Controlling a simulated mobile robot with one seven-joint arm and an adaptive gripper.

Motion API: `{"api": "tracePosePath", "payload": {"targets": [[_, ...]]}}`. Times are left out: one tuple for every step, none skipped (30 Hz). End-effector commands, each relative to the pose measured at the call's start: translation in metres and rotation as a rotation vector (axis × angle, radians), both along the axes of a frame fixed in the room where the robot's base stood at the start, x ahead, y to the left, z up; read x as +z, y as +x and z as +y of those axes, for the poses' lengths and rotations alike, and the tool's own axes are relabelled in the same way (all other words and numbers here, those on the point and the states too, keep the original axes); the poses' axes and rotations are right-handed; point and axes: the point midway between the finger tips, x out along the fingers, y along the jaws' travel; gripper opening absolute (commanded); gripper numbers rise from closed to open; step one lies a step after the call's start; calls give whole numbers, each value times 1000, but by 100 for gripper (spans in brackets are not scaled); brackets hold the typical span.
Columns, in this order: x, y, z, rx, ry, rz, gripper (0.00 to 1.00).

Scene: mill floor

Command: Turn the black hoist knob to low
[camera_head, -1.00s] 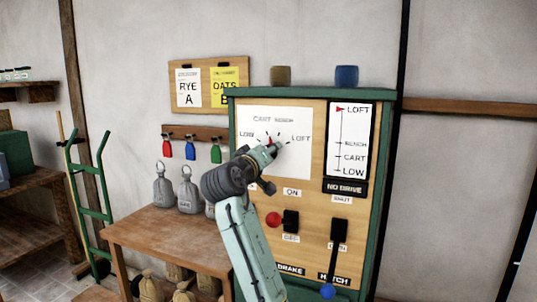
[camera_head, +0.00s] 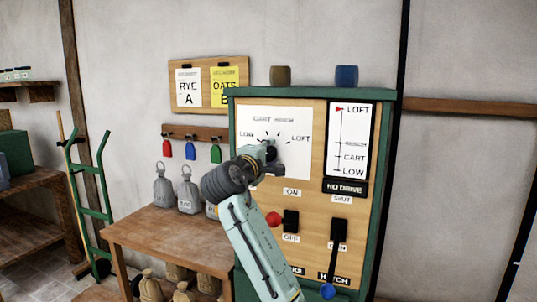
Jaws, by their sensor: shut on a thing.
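The white hoist dial (camera_head: 295,160) on the green-framed panel reads LOW at left, CART and BENCH along the top and LOFT at right. My gripper (camera_head: 269,147) is at the middle of this dial, shut on the black hoist knob (camera_head: 271,154). The gripper and wrist hide most of the knob, so I cannot tell where its pointer stands. On the indicator card (camera_head: 357,130) at the panel's upper right, the red marker (camera_head: 341,110) is at LOFT.
Below the dial are a red-ended switch (camera_head: 290,221) by ON and OFF labels, and a black hatch lever (camera_head: 338,245) with a blue knob. A NO DRIVE plate (camera_head: 345,187) is under the card. A wooden table (camera_head: 165,235) with grey weights stands left of the panel.

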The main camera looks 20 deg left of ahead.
Motion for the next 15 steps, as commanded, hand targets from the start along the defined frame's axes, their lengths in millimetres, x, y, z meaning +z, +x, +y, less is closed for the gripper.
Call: {"api": "tracePosePath", "payload": {"targets": [[0,0,0,0,-15,2,9],[0,0,0,0,-23,2,9],[0,0,0,0,-31,2,9],[0,0,0,0,-36,2,9],[0,0,0,0,-41,2,9],[0,0,0,0,-46,3,9],[0,0,0,1,-50,3,9],[0,0,0,1,-52,4,9],[0,0,0,1,-54,4,9],[-1,0,0,1,-55,4,9],[-1,0,0,1,-55,4,9],[-1,0,0,1,-56,4,9],[-1,0,0,1,-56,4,9],[-1,0,0,1,-55,4,9],[-1,0,1,1,-55,4,9]]}}
